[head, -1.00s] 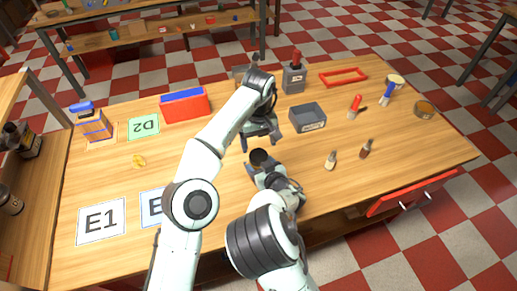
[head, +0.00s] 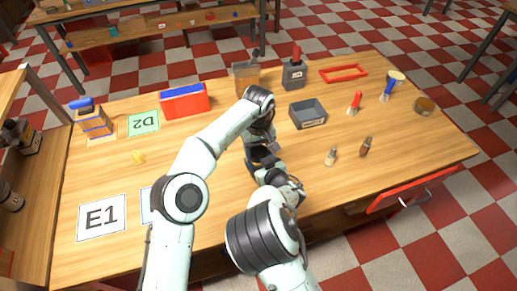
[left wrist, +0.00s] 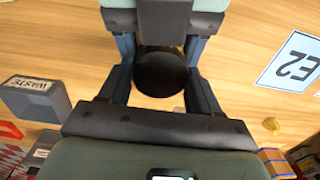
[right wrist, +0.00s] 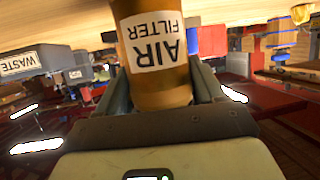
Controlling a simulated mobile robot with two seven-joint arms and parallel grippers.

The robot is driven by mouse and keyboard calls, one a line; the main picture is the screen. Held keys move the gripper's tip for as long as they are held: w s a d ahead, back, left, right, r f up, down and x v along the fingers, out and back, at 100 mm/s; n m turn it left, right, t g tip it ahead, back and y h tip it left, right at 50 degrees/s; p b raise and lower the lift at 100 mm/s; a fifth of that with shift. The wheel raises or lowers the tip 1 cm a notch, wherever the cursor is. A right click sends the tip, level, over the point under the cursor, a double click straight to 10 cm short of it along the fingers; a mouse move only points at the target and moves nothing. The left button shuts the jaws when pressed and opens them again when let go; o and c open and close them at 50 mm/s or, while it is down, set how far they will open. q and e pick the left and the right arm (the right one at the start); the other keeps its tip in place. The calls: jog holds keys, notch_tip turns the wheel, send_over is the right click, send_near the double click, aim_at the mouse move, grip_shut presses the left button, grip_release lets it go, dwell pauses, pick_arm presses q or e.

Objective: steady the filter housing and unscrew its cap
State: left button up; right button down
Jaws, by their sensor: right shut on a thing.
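The filter housing (right wrist: 163,88) is an amber cylinder with a white "AIR FILTER" label, seen in the right wrist view. My right gripper (right wrist: 160,75) is shut on it, with a finger on each side. The cap (left wrist: 160,74) is round and black, seen from above in the left wrist view. My left gripper (left wrist: 160,62) is open, its fingers on either side of the cap with narrow gaps. In the head view my left gripper (head: 260,150) is directly above my right gripper (head: 266,172); the arms hide the housing and most of the cap.
A grey waste bin (head: 308,115) stands right of the grippers. A red-and-blue box (head: 185,101) stands behind left. A yellow piece (head: 138,158) lies at left. A red drawer (head: 412,192) is open at the front right.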

pick_arm(q)
jog(key=shift+n, duration=1.7)
jog(key=o, duration=1.2)
